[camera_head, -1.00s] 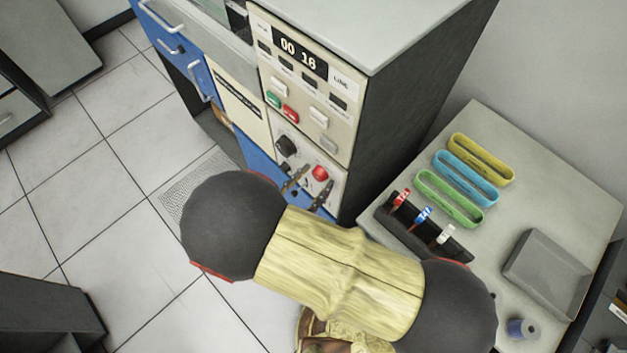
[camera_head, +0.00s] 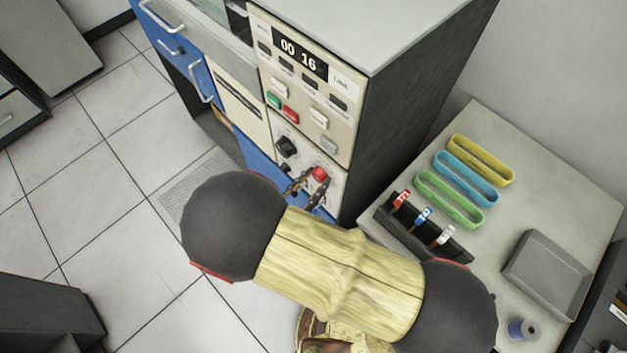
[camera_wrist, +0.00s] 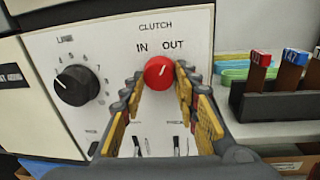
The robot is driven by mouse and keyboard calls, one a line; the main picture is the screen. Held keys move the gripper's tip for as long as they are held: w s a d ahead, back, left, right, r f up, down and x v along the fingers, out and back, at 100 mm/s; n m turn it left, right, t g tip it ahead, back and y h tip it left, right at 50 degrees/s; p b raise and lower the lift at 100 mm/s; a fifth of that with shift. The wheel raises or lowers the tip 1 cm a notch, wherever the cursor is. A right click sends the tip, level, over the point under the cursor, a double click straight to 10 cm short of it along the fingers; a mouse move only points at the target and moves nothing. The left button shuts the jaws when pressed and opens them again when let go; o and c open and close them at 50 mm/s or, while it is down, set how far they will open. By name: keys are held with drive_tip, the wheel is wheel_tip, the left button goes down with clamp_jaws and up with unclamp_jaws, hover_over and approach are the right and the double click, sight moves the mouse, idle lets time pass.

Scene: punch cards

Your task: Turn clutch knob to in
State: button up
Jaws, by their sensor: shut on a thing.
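The clutch knob (camera_wrist: 158,73) is round and red, on a white panel under the labels CLUTCH, IN and OUT. Its pale pointer mark leans up and slightly right, towards OUT. It also shows in the head view (camera_head: 319,173), just beyond my fingers. My gripper (camera_wrist: 160,78) is shut on the knob, with one finger at its left side and one at its right. In the head view my gripper (camera_head: 310,186) reaches the panel, and my arm covers the area below.
A black numbered dial (camera_wrist: 76,85) sits left of the knob. Small toggle switches (camera_wrist: 157,147) stand below, between my fingers.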

drive_tip(key=shift+r+n+p, duration=0.15)
drive_tip(key=shift+n+p, duration=0.15)
drive_tip(key=shift+p, duration=0.35)
drive_tip(key=shift+r+n+p, duration=0.15)
drive_tip(key=shift+n+p, duration=0.45)
drive_tip(key=shift+p, duration=0.4)
drive_tip(key=n+p, duration=0.2)
drive_tip(key=p, duration=0.1)
drive_tip(key=shift+d+r+g+p, duration=0.1)
drive_tip(key=shift+g+p, duration=0.2)
drive_tip(key=shift+p, duration=0.05)
drive_tip(key=n+p, duration=0.4)
drive_tip(key=shift+p, duration=0.3)
drive_tip(key=shift+n+g+p, duration=0.4)
drive_tip(key=shift+n+p, duration=0.8)
drive_tip(key=shift+n, duration=0.5)
drive_tip(key=o, duration=1.2)
drive_tip(key=shift+c, duration=0.2)
